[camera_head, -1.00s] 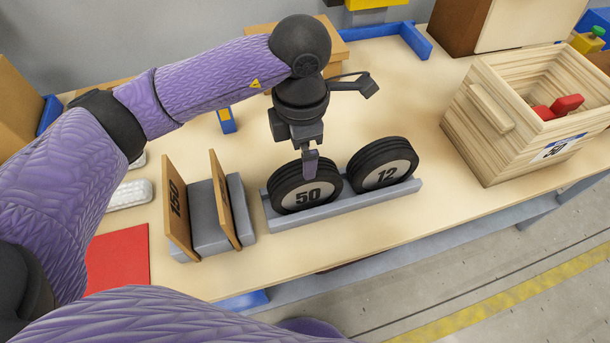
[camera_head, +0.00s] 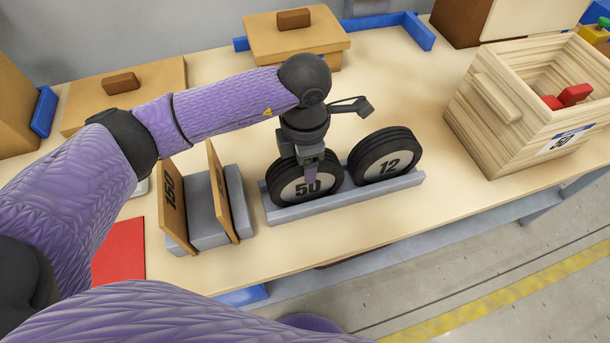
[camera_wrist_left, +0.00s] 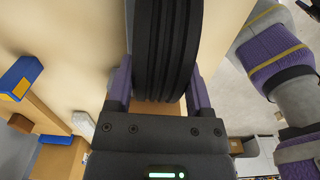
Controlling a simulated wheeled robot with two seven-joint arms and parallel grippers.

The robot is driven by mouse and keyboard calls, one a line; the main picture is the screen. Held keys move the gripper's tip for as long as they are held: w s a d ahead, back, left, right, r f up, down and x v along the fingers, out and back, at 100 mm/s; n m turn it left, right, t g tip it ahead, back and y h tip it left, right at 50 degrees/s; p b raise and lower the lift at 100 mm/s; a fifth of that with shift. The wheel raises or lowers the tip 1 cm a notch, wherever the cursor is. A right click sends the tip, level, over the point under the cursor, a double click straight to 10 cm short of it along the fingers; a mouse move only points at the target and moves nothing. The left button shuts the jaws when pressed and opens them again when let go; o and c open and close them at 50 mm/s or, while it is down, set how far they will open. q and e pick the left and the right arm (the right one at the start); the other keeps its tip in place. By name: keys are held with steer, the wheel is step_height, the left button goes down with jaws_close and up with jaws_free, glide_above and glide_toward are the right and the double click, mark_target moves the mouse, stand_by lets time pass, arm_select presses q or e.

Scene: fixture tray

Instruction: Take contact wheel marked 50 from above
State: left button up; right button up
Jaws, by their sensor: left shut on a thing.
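The contact wheel marked 50 (camera_head: 291,190) is black with a pale face. It stands upright in the grey rack (camera_head: 345,199), left of the wheel marked 12 (camera_head: 386,167). My left gripper (camera_head: 311,168) points down over the wheel marked 50 and is shut on it, with one finger across its front face. In the left wrist view the ribbed black tread of the wheel (camera_wrist_left: 165,50) lies between the two purple fingers (camera_wrist_left: 158,92). The far finger is hidden in the head view. My right gripper is not in view.
A grey holder with two upright brown boards (camera_head: 175,205), one marked 150, stands just left of the rack. A wooden crate (camera_head: 497,140) with red items stands at the right. Lidded boxes (camera_head: 293,42) are at the back. A red sheet (camera_head: 120,250) lies front left.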

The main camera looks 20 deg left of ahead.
arm_select(q)
jaws_close()
steer(key=shift+r, duration=0.1)
step_height(320, 180, up, 10)
steer(key=shift+f+p, duration=0.1)
steer(key=shift+p, duration=1)
step_height(320, 180, up, 16)
steer(key=p, duration=1.1)
